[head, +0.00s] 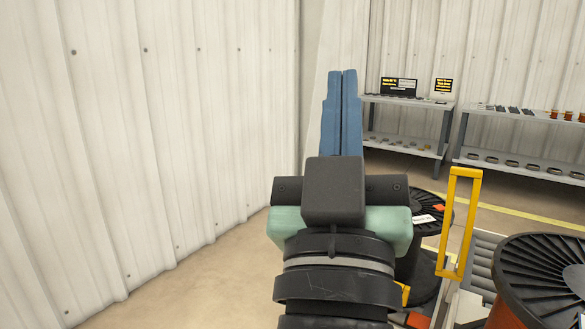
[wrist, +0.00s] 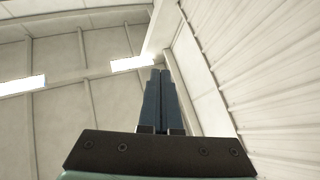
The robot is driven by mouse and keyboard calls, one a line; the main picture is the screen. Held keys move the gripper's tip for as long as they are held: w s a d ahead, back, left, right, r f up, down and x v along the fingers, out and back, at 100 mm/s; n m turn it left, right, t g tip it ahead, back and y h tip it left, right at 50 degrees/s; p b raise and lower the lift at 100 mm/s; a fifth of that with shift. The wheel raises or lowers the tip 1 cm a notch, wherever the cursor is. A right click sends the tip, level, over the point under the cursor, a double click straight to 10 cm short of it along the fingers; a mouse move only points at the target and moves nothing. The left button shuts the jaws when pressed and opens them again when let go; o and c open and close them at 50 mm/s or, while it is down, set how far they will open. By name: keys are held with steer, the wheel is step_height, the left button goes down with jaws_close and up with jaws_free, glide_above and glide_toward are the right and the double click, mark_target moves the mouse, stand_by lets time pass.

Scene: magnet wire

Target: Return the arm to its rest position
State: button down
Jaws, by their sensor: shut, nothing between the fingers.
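My gripper (head: 342,100) stands in the middle of the head view, with its two blue fingers pointing up and pressed together. It is shut and empty. My arm below it is black and grey with a pale green part, and it hides some of what lies behind. In the wrist view my gripper (wrist: 159,88) shows the same shut fingers, with the ceiling and a corrugated wall beyond them. Nothing touches the fingers in either view.
A white corrugated wall (head: 130,130) fills the left. At the right are a black spool (head: 433,215), a yellow frame (head: 456,225) and a larger black spool (head: 545,270). Shelves (head: 410,101) with small parts stand at the back. Bare floor (head: 190,285) shows at lower left.

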steer(key=s+a+r+t+y, duration=0.2)
steer(key=s+a+r+y, duration=0.15)
steer(key=s+r, duration=0.2)
step_height(320, 180, up, 38)
steer(key=p, duration=3.7)
steer(key=shift+a, duration=0.3)
